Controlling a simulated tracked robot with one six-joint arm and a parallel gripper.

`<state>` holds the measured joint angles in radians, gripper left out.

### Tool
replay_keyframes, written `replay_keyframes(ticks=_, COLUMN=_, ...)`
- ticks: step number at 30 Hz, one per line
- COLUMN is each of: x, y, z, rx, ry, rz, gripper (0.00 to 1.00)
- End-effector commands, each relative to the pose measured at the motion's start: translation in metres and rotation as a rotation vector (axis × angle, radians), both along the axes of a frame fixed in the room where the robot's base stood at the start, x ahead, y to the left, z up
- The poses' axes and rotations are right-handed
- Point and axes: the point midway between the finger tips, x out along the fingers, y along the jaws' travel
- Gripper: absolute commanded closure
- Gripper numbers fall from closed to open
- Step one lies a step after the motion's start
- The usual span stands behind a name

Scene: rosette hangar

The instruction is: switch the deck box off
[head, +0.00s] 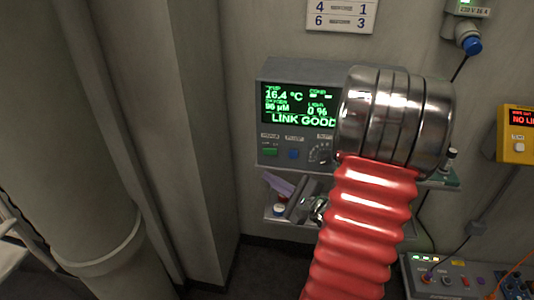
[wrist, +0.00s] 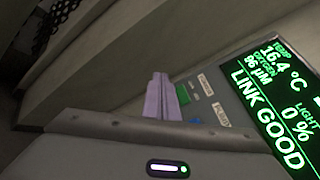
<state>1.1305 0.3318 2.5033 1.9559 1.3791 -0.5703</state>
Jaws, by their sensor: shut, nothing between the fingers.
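The deck box, as I take it, is the grey wall console (head: 310,75) with a lit green-on-black screen (head: 285,97) reading LINK GOOD; the screen also shows in the wrist view (wrist: 280,110). Below the screen are a green button (head: 269,152), a blue button (head: 294,154) and a round knob (head: 320,152). My gripper (head: 270,178) has lavender fingers, shut and empty, just below the green button in the head view. In the wrist view the fingertips (wrist: 160,78) are beside the green button (wrist: 183,94); the remaining gap is unclear. My arm hides the console's right part.
A small shelf (head: 275,222) with a jar sits under the console. A yellow box (head: 517,148) hangs at the right. A grey control box (head: 445,272) with switches and cables stands lower right. A large pipe (head: 70,170) and a pillar fill the left.

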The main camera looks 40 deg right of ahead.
Motion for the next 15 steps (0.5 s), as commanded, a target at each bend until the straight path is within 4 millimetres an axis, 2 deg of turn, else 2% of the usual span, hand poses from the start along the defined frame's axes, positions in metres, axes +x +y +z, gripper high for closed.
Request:
replay_keyframes(ticks=8, x=0.002, y=-0.001, z=0.000, rx=0.000, ry=0.000, rz=0.003, gripper=1.00)
replay_keyframes(ticks=15, x=0.014, y=-0.012, z=0.000, rx=-0.002, ry=0.000, rz=0.004, gripper=1.00)
